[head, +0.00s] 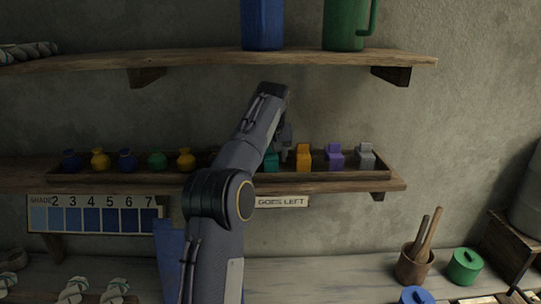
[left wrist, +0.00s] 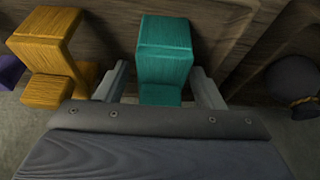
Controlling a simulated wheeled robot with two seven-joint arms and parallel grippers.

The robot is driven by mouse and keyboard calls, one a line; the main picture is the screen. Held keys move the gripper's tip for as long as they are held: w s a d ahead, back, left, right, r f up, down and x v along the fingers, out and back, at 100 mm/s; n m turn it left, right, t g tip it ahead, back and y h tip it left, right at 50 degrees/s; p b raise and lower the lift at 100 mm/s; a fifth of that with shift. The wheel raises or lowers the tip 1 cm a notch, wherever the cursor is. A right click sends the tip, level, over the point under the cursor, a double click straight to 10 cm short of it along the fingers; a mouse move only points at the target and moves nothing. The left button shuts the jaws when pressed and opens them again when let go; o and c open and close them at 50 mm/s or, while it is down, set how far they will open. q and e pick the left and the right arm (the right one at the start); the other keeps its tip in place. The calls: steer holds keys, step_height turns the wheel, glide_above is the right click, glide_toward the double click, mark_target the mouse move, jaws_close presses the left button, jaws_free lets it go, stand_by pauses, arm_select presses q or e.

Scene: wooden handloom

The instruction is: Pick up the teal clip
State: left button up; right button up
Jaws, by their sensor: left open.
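The teal clip (head: 271,161) stands in the wooden tray on the lower shelf, partly hidden behind my left arm in the head view. In the left wrist view the teal clip (left wrist: 163,50) is a blocky upright piece with a lower step, between the two fingers. My left gripper (left wrist: 160,82) is open, with one finger on each side of the clip and a small gap showing on either side. In the head view my left gripper (head: 285,147) is at the tray, mostly covered by its own arm. My right gripper is not in view.
A yellow-orange clip (head: 303,158), a purple clip (head: 335,156) and a grey clip (head: 366,157) stand right of the teal one. Several small pots, including a green one (head: 157,160), stand left. An upper shelf (head: 220,57) runs above. A dark pot (left wrist: 292,88) is close by.

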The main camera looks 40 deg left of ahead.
arm_select(q)
steer(key=c, duration=1.1)
steer(key=shift+r, duration=0.1)
